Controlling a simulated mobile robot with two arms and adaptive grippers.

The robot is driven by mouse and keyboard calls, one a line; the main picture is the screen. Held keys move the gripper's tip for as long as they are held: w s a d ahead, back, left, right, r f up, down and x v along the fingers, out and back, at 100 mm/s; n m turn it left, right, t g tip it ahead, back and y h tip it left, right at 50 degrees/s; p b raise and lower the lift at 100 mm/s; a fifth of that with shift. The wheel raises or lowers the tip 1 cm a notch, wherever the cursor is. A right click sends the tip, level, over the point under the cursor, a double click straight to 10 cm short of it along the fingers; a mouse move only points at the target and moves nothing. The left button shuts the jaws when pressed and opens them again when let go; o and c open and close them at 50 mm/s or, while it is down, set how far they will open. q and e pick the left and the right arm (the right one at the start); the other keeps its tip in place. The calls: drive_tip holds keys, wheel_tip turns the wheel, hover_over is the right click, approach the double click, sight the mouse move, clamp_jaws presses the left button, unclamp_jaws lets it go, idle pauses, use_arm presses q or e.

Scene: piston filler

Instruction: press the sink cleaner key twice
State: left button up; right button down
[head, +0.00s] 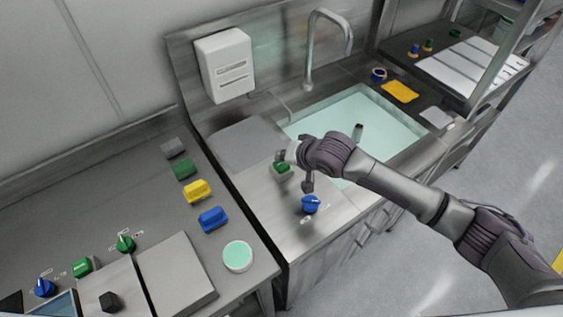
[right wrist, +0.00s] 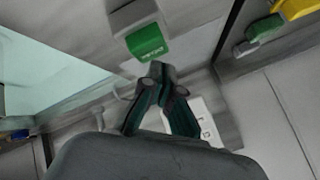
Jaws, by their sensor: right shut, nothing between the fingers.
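A green key (head: 283,173) sits on a small grey block on the sink counter, left of the basin. My left gripper is not in view.
A blue knob (head: 310,204) stands on the counter in front of the key. The sink basin (head: 385,125) with its faucet (head: 308,75) lies to the right. A white dispenser (head: 225,65) hangs behind. Yellow (head: 198,190) and blue (head: 213,218) blocks stand on the left counter.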

sight(284, 164)
drive_tip(key=shift+f+b, duration=0.3)
drive_tip(key=shift+f, duration=0.8)
idle(0.8)
drive_tip(key=shift+r, duration=0.1)
drive_tip(key=shift+r+p, duration=1.2)
drive_tip(key=shift+p, duration=0.25)
wheel_tip(284, 164, up, 5)
drive_tip(key=p, duration=0.5)
drive_tip(key=shift+d, duration=0.1)
idle(0.4)
